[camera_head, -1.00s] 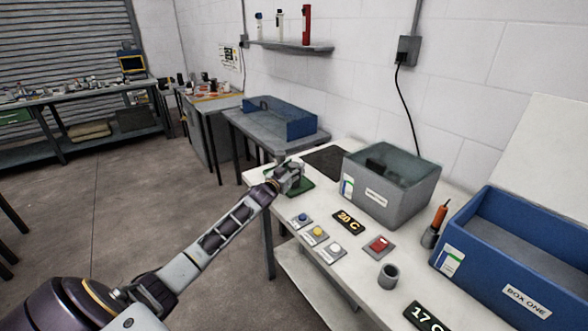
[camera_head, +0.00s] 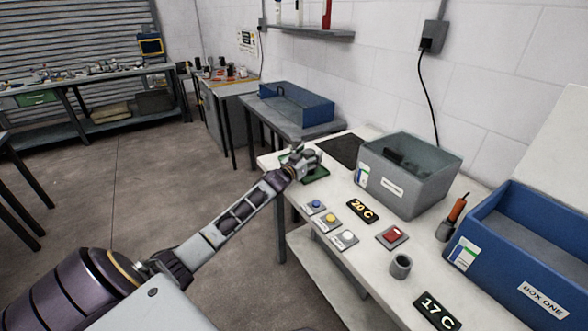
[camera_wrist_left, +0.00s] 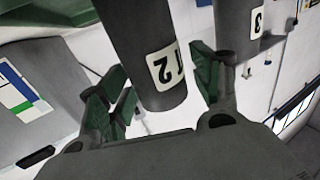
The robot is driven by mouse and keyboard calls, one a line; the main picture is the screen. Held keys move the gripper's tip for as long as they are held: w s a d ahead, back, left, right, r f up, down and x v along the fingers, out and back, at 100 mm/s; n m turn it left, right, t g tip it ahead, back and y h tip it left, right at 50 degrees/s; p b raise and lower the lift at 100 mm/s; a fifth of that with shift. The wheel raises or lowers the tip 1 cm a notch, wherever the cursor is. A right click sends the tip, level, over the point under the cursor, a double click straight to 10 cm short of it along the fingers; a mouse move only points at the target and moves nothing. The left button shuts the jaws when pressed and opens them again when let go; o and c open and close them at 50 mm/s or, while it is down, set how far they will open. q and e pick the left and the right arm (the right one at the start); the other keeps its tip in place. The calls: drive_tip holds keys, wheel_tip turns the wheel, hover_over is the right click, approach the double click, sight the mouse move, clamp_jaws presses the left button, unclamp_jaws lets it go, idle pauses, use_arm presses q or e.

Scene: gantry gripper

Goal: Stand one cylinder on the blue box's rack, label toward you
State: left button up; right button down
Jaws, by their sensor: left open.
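A dark grey cylinder (camera_wrist_left: 146,45) with a white label that seems to read T2 fills the middle of the left wrist view. My left gripper (camera_wrist_left: 160,85) has its green-padded fingers spread on either side of it; I cannot tell whether they touch it. A second grey cylinder (camera_wrist_left: 238,28), labelled 3, is to the right. In the head view, my left gripper (camera_head: 305,160) is over a small green base (camera_head: 316,175) at the table's far left corner, hiding the cylinders. The blue box (camera_head: 487,243), marked BOX ONE, is at the right; no rack is clear inside it. My right gripper is not in view.
A grey box (camera_head: 392,190) with a glassy top stands between my left gripper and the blue box. Buttons (camera_head: 331,220), a grey cup (camera_head: 401,266), an orange-handled tool (camera_head: 457,209) and number plates occupy the white table (camera_head: 373,288). Another blue container (camera_head: 304,108) is farther back.

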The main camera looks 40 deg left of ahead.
sight(306, 158)
use_arm(q)
drive_tip(key=shift+f+b, duration=0.1)
drive_tip(key=shift+b, duration=0.25)
drive_tip(key=shift+s, duration=0.4)
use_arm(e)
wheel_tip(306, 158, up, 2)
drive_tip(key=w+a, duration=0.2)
use_arm(q)
drive_tip(key=shift+s, duration=1.1)
drive_tip(key=shift+s+d+p, duration=0.1)
drive_tip(key=shift+s+p, duration=0.3)
drive_tip(key=shift+s, duration=3.15)
drive_tip(key=shift+s+d+p, duration=0.1)
drive_tip(key=shift+s+p, duration=0.2)
drive_tip(key=shift+s, duration=1.55)
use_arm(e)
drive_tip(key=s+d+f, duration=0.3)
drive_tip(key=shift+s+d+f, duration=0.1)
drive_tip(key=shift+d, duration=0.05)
